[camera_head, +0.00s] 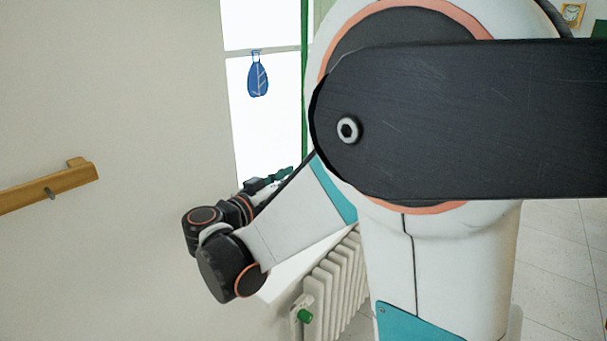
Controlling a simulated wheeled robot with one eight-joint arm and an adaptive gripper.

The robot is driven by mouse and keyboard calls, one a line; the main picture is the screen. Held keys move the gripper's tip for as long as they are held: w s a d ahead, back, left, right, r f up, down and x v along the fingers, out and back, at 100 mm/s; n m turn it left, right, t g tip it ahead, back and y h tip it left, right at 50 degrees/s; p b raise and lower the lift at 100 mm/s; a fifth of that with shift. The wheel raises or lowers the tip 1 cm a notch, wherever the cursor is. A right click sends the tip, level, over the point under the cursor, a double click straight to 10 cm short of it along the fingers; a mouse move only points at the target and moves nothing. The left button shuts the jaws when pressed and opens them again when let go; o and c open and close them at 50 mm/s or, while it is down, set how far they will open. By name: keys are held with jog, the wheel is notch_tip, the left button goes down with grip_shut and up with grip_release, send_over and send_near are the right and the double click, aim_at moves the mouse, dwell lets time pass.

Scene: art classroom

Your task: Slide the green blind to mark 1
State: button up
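A narrow green vertical strip (304,70) runs down the bright window, just left of my arm. It may be the edge of the green blind, but my arm hides what lies to its right. No mark with a number 1 shows. My gripper (284,174) is small and partly hidden behind my own arm links, in front of the lower window. A dark green piece shows at its tip, and I cannot tell whether it is a fingertip or something held. Whether the fingers are open or shut does not show.
A wooden handrail (45,188) is on the left wall. Tiled floor (560,255) is open at the right.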

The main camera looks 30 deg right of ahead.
jog(key=v, duration=0.7)
dwell(0.3)
